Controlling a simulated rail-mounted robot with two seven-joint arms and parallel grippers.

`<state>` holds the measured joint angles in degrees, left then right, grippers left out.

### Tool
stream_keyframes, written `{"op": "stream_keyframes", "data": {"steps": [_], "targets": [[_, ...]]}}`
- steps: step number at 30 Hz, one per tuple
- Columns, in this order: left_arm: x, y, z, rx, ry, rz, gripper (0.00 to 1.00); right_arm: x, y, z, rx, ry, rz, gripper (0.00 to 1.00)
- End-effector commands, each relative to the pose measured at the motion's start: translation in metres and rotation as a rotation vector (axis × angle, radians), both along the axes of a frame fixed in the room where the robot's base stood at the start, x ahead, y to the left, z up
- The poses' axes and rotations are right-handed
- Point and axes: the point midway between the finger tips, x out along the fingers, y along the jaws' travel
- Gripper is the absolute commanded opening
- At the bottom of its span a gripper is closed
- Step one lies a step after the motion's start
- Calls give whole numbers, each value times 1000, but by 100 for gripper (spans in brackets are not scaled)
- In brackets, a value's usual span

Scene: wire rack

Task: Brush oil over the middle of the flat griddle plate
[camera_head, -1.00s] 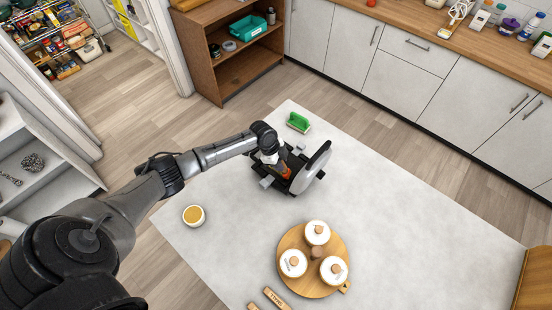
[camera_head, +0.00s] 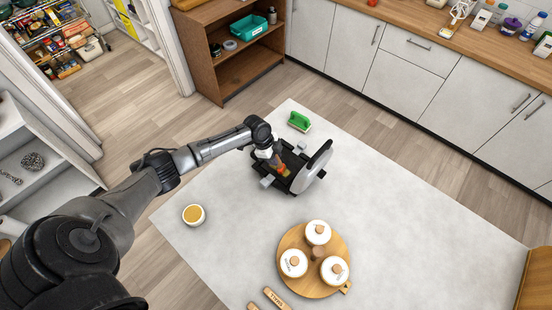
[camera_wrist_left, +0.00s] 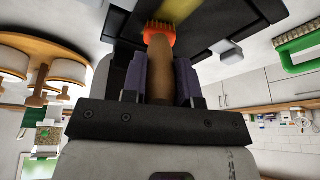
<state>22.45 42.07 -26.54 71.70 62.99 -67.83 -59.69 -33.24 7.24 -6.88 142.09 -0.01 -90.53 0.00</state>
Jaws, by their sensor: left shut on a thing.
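The griddle (camera_head: 270,180) is a dark appliance on the white table, with its round grey lid (camera_head: 315,168) standing open on the right. Its dark flat plate (camera_wrist_left: 215,25) shows in the left wrist view with a yellowish smear on it. My left gripper (camera_head: 272,160) is over the griddle, shut on the brush. In the left wrist view the gripper fingers (camera_wrist_left: 160,80) clasp the tan brush handle (camera_wrist_left: 160,68). The orange bristle head (camera_wrist_left: 160,30) is at the plate; whether it touches cannot be told. A bowl of amber oil (camera_head: 193,215) stands at the table's left. My right gripper is not visible.
A round wooden tray (camera_head: 297,288) with several white lidded jars stands at the front. A green-handled scrub brush (camera_head: 299,122) lies behind the griddle. Wooden labelled pieces (camera_head: 272,298) lie at the front edge. The table's right side is clear.

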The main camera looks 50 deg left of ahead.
Motion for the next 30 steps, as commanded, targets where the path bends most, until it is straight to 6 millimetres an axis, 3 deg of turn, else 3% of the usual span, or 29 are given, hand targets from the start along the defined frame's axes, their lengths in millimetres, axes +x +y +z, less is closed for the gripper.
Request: {"op": "stream_keyframes", "data": {"steps": [8,18,30], "targets": [[-1,6,-1,1,1,1,4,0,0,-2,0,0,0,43],[-4,28,-1,0,1,2,4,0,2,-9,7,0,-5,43],[-4,34,-1,0,0,1,4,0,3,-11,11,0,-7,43]]}}
